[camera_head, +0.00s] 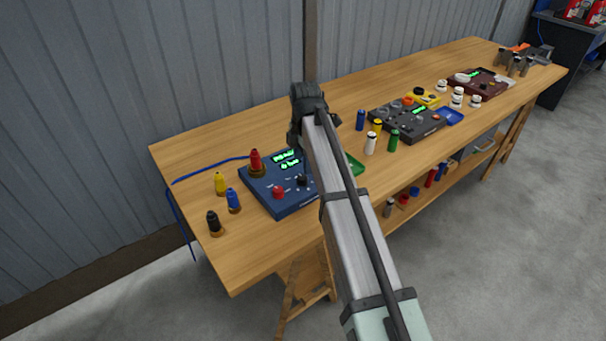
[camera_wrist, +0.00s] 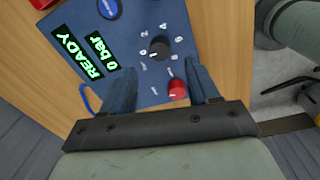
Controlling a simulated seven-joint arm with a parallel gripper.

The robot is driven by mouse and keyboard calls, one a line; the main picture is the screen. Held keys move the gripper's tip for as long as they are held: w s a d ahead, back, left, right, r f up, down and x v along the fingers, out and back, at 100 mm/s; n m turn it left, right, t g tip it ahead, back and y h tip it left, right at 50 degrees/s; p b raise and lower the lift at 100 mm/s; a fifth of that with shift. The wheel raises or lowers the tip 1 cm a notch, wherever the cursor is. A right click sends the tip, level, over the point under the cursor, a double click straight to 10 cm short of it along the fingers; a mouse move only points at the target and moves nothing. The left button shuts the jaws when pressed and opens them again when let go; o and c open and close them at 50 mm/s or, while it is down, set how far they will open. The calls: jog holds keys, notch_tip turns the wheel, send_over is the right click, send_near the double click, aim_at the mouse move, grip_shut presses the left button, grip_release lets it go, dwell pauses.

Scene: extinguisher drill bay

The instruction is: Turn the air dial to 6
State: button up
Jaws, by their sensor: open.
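The blue control box (camera_head: 284,187) lies on the near left part of the bench; its panel (camera_wrist: 146,85) fills the middle of the wrist view. Its green display (camera_wrist: 92,55) reads READY and 0 bar. The black dial (camera_wrist: 159,47) has small numbers around it and a white pointer mark aimed to its lower left; it also shows in the head view (camera_head: 301,180). A red knob (camera_wrist: 177,89) sits nearer my gripper. My gripper (camera_wrist: 160,72) is open and empty, with its fingers either side of the red knob and the black dial just beyond the tips.
A red bottle (camera_head: 256,161) stands at the box's back left corner. Yellow (camera_head: 220,183), blue (camera_head: 233,200) and black (camera_head: 213,223) bottles stand left of it. A green tray (camera_head: 356,165) lies to the right. A dark grey device (camera_head: 408,121) and several bottles stand farther right.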

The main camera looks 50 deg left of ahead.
aim_at(303, 177)
jog(key=shift+a+f, duration=0.15)
jog(key=shift+f, duration=3.05)
jog(key=shift+c, duration=0.4)
jog(key=c, duration=1)
jog(key=shift+o, duration=0.2)
